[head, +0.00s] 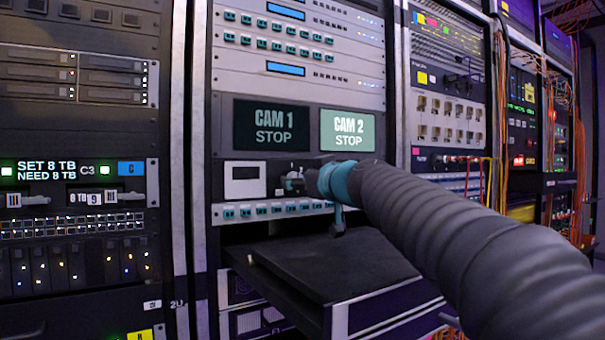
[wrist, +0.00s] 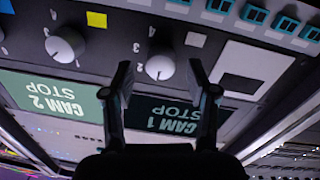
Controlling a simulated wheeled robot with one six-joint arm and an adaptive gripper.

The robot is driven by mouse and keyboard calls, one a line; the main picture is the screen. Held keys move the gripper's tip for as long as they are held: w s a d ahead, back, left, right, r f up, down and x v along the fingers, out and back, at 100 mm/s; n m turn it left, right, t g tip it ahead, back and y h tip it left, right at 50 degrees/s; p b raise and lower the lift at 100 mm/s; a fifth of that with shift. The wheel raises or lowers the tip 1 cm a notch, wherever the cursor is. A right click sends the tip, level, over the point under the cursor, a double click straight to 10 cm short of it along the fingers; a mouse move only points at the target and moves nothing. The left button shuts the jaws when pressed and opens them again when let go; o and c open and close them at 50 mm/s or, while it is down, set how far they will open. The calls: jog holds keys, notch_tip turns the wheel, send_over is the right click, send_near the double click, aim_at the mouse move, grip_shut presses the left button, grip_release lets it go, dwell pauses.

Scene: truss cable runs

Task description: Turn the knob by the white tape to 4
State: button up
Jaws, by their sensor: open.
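The knob by the white tape (wrist: 160,67) is a light round knob on a grey panel in the wrist view, which shows the panel upside down. The white tape (wrist: 195,39) is a small square up and right of it. Small dial marks stand around the knob; its pointer setting is too small to read surely. My gripper (wrist: 159,69) is open, one finger on each side of this knob in the picture; I cannot tell whether they touch it. In the head view my gripper (head: 293,182) is at the panel below the screens and hides the knob.
A second knob (wrist: 65,45) with yellow tape (wrist: 97,19) sits to the left in the wrist view. The CAM 1 screen (head: 271,125) and CAM 2 screen (head: 347,131) both read STOP. A dark shelf (head: 320,262) juts out below the panel.

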jog(key=shift+w+a, duration=0.2)
jog(key=shift+w, duration=0.1)
grip_shut()
